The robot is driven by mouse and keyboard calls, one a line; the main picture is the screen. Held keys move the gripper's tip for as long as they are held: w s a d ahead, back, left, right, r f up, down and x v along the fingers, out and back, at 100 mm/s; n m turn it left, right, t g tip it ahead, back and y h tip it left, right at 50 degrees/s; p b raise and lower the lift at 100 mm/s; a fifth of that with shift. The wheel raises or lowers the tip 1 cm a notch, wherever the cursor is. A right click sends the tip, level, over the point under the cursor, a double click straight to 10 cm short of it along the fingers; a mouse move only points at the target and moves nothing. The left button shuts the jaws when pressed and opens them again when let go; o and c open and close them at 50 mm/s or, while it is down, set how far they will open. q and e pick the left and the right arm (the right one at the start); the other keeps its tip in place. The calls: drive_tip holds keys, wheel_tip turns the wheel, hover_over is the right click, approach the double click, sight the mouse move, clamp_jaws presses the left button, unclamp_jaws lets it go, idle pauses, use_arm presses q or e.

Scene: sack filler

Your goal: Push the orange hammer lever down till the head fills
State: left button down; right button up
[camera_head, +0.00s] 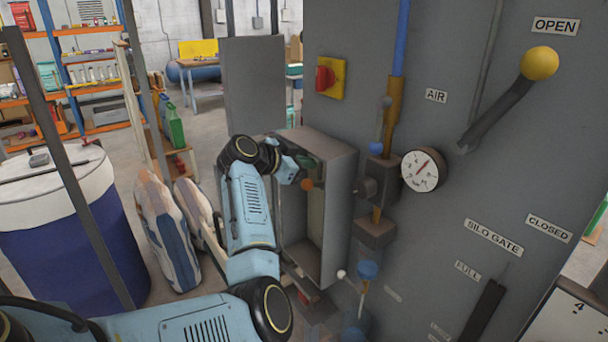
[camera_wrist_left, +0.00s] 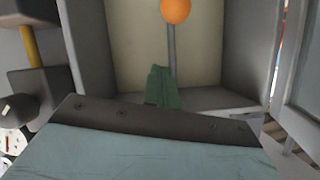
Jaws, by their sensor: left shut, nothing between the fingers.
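The orange ball knob of the hammer lever (camera_head: 307,185) shows inside the open grey box on the machine's front. In the left wrist view the orange knob (camera_wrist_left: 175,10) is at the top edge, on a thin grey rod that runs down behind my fingers. My left gripper (camera_head: 308,162) reaches into the box with its green fingers closed and empty. In the head view it is just above the knob; whether it touches the knob I cannot tell. In the wrist view the closed left fingers (camera_wrist_left: 163,88) are in front of the rod. My right gripper is out of view.
The grey box (camera_head: 338,215) has its door (camera_head: 252,82) swung open to the left. To its right are a pressure gauge (camera_head: 423,171) and a yellow-knobbed silo gate lever (camera_head: 500,105). Sacks (camera_head: 165,232) and a blue drum (camera_head: 70,250) stand at left.

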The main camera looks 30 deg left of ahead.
sight(308, 184)
use_arm(q)
drive_tip(key=f, duration=0.2)
drive_tip(key=a+f, duration=0.1)
drive_tip(key=f, duration=0.1)
drive_tip(key=shift+w+f, duration=0.1)
drive_tip(key=shift+w, duration=0.2)
drive_tip(key=b, duration=0.2)
drive_tip(key=a+f+t+b, duration=0.1)
drive_tip(key=b, duration=0.2)
drive_tip(key=shift+s+f+b, duration=0.2)
drive_tip(key=shift+s+b, duration=0.1)
drive_tip(key=shift+s, duration=0.05)
drive_tip(key=shift+s+d+f+h+b, duration=0.25)
drive_tip(key=shift+s+f+h+b, duration=0.15)
drive_tip(key=shift+b, duration=0.35)
drive_tip(key=shift+w, duration=0.1)
